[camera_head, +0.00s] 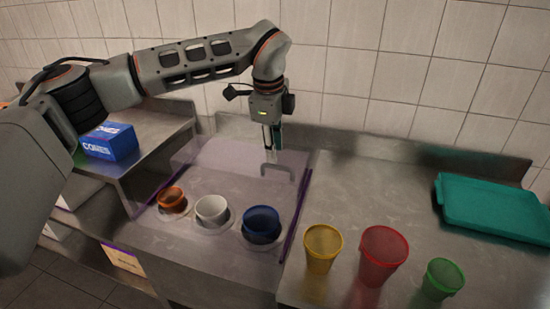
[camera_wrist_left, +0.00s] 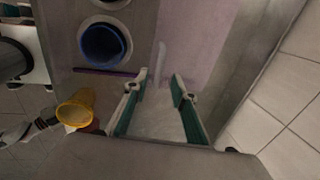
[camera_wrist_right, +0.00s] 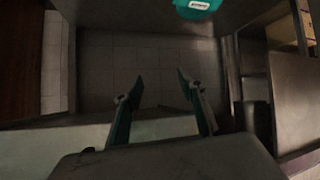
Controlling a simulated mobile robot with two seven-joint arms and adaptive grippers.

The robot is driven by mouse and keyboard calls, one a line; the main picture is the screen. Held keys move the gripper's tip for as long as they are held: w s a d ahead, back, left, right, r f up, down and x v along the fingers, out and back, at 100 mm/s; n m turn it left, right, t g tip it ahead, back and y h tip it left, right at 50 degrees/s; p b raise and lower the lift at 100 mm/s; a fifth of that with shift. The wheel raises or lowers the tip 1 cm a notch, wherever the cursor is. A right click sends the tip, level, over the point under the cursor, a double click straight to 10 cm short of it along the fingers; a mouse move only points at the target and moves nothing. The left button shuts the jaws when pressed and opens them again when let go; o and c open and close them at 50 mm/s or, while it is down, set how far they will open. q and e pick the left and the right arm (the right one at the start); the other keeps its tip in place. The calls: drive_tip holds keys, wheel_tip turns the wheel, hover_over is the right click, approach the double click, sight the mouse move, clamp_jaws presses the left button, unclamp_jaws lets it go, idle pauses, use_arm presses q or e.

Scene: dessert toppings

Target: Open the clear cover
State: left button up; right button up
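The clear cover (camera_head: 215,160) is a see-through, faintly purple panel with purple side edges, at the containers in the counter. Whether it lies fully shut is hard to tell. Its grey bar handle (camera_head: 279,167) is near the right rear corner. My left gripper (camera_head: 271,150) points down just above and beside the handle, with no clear contact. In the left wrist view, the gripper (camera_wrist_left: 160,76) is open and empty, with the pale handle (camera_wrist_left: 160,60) just beyond the gap between its fingertips. My right gripper (camera_wrist_right: 158,77) is open and empty over the floor, outside the head view.
An orange container (camera_head: 172,199), a white one (camera_head: 212,210) and a blue one (camera_head: 262,223) sit in the counter. Yellow (camera_head: 322,248), red (camera_head: 383,255) and green (camera_head: 442,278) cups stand right of it. A teal tray (camera_head: 495,208) lies far right; a blue box (camera_head: 108,142) is left.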

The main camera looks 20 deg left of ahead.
use_arm(q)
wheel_tip(320, 180, up, 7)
drive_tip(key=s, duration=0.1)
drive_tip(key=shift+s, duration=0.2)
